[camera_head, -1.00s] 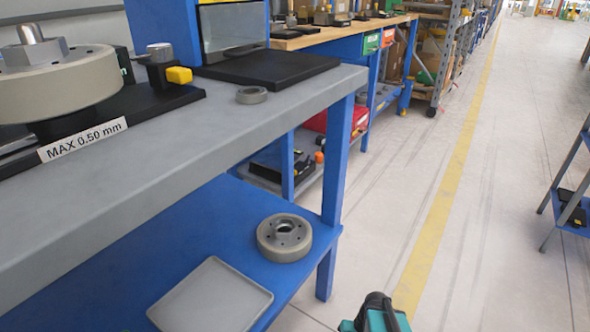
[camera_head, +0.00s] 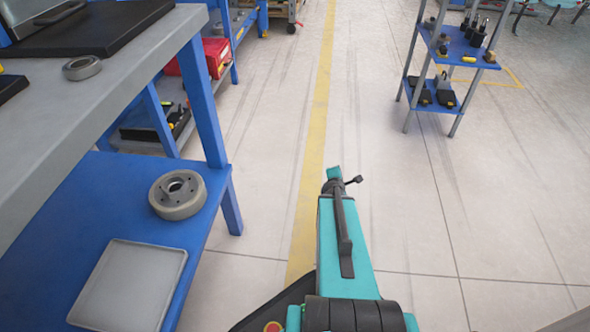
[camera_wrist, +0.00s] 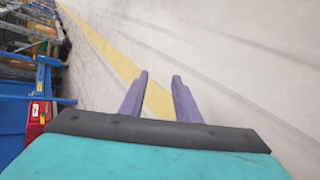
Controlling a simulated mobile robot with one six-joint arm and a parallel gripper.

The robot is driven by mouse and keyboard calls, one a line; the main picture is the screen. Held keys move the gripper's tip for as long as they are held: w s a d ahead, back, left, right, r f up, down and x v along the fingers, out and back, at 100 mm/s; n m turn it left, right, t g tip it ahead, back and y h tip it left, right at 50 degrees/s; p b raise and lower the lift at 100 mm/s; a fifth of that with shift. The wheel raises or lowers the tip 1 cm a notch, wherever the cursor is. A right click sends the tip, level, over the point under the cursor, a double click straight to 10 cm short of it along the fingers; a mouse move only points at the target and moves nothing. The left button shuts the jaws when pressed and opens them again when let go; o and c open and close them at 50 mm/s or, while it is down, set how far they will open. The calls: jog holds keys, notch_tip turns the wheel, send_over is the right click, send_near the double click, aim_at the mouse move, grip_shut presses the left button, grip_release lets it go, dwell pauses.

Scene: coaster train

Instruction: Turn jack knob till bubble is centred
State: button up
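No jack knob and no bubble level can be made out in the current views. My gripper (camera_wrist: 161,75) shows in the wrist view as two purple fingers standing apart with nothing between them. It is open and points out over the bare floor, well away from the bench. In the head view my teal arm reaches up from the bottom; its gripper cannot be made out clearly there. The grey workbench (camera_head: 119,91) is at the left of the head view, cut off by the picture edge.
A small grey ring (camera_head: 82,68) and a black plate (camera_head: 85,28) lie on the benchtop. On the blue lower shelf are a grey round flange (camera_head: 178,194) and a grey tray (camera_head: 130,285). A blue shelf rack (camera_head: 458,47) stands right. Floor between is clear.

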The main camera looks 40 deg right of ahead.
notch_tip(320, 180, up, 12)
jog(key=w+d+n+t+y+p, duration=0.1)
jog(key=n+t, duration=0.5)
jog(key=n, duration=1.3)
jog(key=d+y+p, duration=0.1)
jog(key=y+p, duration=0.1)
jog(key=shift+w+d+r+y, duration=0.2)
jog(key=shift+w+y, duration=0.1)
jog(key=shift+w, duration=0.05)
